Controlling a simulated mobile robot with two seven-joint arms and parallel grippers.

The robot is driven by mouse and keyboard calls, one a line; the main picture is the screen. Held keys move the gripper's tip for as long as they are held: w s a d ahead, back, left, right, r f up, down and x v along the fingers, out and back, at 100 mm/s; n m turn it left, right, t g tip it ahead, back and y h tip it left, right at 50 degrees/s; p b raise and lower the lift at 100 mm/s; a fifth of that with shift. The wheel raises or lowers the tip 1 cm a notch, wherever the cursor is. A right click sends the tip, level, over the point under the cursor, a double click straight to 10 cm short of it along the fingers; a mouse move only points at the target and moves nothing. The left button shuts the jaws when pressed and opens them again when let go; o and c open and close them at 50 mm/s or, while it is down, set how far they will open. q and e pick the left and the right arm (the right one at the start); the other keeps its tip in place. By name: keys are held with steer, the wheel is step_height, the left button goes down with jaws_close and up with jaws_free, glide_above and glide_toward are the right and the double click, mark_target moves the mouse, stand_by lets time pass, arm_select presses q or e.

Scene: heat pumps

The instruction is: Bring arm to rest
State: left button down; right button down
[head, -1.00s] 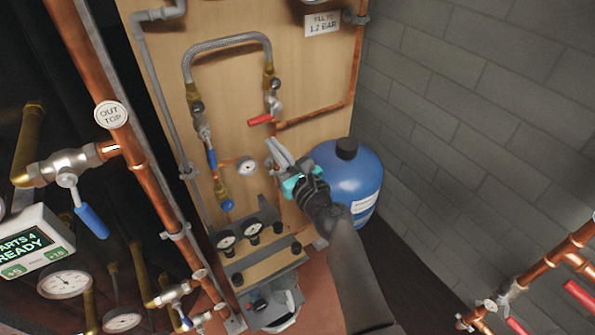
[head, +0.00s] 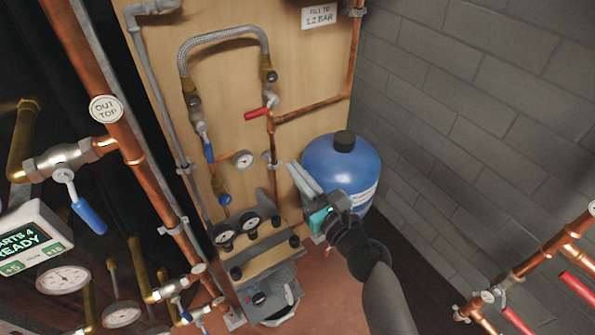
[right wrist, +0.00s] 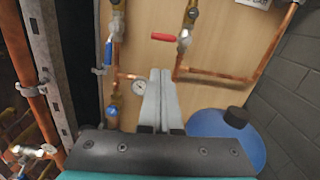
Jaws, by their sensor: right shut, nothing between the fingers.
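My right gripper (head: 298,176) is in front of the wooden panel (head: 310,80), just left of and partly over the blue tank (head: 350,168). Its two pale fingers are together with nothing between them. In the right wrist view the shut fingers (right wrist: 158,85) point up toward the panel, below a red valve handle (right wrist: 164,37). The fingers look clear of the pipes, though the exact gap cannot be told. My left gripper does not show in either view.
A braided hose (head: 222,45), red-handled valve (head: 261,112), blue-handled valve (head: 208,150) and gauge (head: 243,159) are on the panel. Copper pipes flank the left (head: 128,150) and lower right (head: 550,245). A grey block wall (head: 480,100) stands at right. Two gauges (head: 237,230) sit low on the panel.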

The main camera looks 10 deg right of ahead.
steer(key=s+f+n+g+h+b, duration=0.1)
steer(key=s+f+n+g, duration=0.35)
steer(key=f, duration=0.75)
steer(key=s+f+n+g+h, duration=0.1)
steer(key=s+f+n+g, duration=0.1)
steer(key=s+f+n, duration=0.7)
steer(key=s+f+n+g+h+b, duration=0.1)
steer(key=s+f+n+g, duration=0.15)
steer(key=f, duration=1.15)
steer(key=s+d+f+n+g+h, duration=0.1)
steer(key=s+d+f+n+g, duration=0.1)
steer(key=s+f+n, duration=0.3)
steer(key=s+d+f+n+g+h+b, duration=0.1)
steer(key=s+d+f+n+g, duration=0.2)
steer(key=s, duration=0.9)
steer(key=s+d+f+n+g, duration=0.2)
steer(key=s+d+f+n, duration=0.1)
steer(key=s+f+n, duration=0.3)
steer(key=s+n, duration=0.2)
steer(key=n, duration=0.2)
steer(key=shift+s+f+g+h+b, duration=0.2)
steer(key=shift+f+g+h+b, duration=0.1)
steer(key=shift+f+h, duration=0.1)
